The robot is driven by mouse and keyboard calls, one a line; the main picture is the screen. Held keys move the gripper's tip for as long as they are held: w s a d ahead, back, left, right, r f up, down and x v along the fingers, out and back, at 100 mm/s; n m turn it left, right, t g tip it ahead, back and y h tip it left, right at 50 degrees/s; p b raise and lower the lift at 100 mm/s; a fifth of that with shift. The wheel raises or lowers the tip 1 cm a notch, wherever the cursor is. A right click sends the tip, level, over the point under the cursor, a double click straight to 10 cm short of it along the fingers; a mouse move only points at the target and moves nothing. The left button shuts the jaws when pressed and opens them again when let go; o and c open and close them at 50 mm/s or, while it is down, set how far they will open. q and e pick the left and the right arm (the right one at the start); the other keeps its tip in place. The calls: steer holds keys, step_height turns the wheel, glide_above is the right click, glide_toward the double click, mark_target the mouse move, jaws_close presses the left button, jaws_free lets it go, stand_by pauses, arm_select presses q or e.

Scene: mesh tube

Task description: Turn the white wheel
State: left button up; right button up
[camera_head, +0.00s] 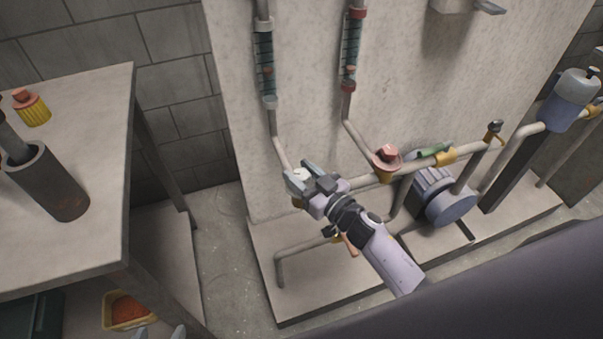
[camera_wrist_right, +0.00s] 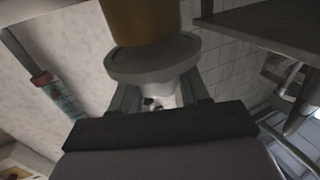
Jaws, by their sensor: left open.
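The white wheel (camera_head: 299,174) is on the pipework in front of the pale wall panel, in the head view, partly hidden by my right gripper (camera_head: 306,176). The right gripper's fingers lie on either side of it. In the right wrist view, the white part (camera_wrist_right: 165,94) shows between the fingers, in front of a grey disc (camera_wrist_right: 152,62) and a brass-coloured body (camera_wrist_right: 143,20). I cannot tell whether the fingers press on it.
A red wheel (camera_head: 387,155) sits on the pipe to the right, near a blue-grey motor (camera_head: 441,196). A grey table (camera_head: 95,170) with a dark cylinder (camera_head: 50,185) and a yellow-red part (camera_head: 31,108) stands left. A yellow bin (camera_head: 126,310) is low down.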

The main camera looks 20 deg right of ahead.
steer(key=shift+c, duration=0.9)
steer(key=shift+n+y, duration=0.3)
steer(key=shift+y, duration=0.1)
